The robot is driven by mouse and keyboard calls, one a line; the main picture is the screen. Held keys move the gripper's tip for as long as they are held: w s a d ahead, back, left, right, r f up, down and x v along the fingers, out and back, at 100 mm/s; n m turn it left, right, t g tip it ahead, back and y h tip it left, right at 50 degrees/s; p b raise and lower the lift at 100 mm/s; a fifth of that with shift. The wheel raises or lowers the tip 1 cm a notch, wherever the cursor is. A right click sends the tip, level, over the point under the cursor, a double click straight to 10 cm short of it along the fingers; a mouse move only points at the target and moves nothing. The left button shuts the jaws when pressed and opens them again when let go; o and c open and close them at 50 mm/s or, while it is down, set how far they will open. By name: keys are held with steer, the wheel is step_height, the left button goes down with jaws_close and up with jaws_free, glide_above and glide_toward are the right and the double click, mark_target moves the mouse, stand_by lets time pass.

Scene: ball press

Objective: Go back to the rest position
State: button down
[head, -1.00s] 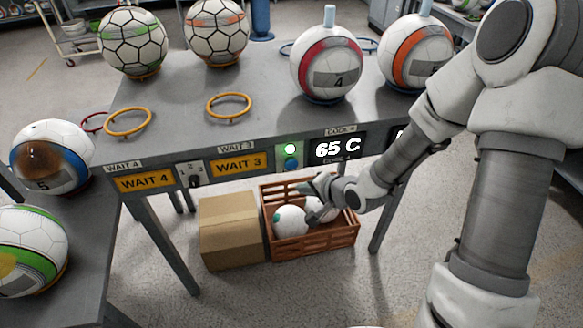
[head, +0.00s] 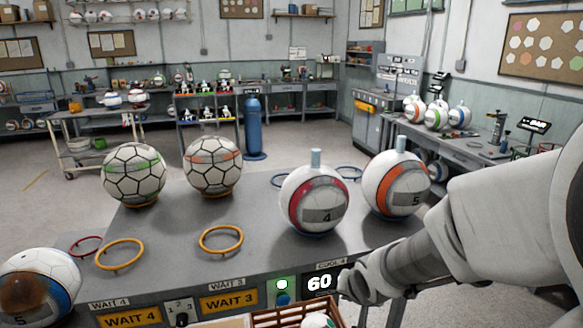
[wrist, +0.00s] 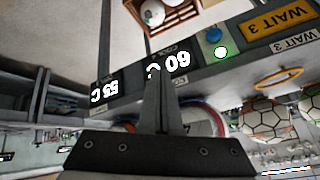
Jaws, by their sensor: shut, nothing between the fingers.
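My gripper (head: 347,284) is at the front of the grey work table (head: 190,232) in the head view, beside the display reading 60 (head: 319,283). In the wrist view my gripper (wrist: 160,80) is shut and empty, its fingers together in front of the table's front panel. The wrist view is upside down. My arm reaches in from the right in the head view and covers the table's right front corner.
Ball 4 (head: 314,200) and ball 5 (head: 396,185) stand close behind my arm. Two patterned balls, green-striped (head: 134,174) and orange-striped (head: 213,166), stand at the left. Orange rings (head: 221,240) lie empty. A crate (head: 297,314) sits below the front edge.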

steer(key=s+d+r+n+g+p, duration=0.1)
steer(key=s+d+r+n+p, duration=0.1)
steer(key=s+r, duration=1.6)
steer(key=n+p, duration=0.1)
steer(key=p, duration=0.1)
steer(key=shift+s+n+p, duration=0.3)
steer(key=shift+s+n, duration=0.05)
steer(key=shift+n, duration=0.05)
steer(key=shift+d+r, duration=0.1)
steer(key=shift+d, duration=0.05)
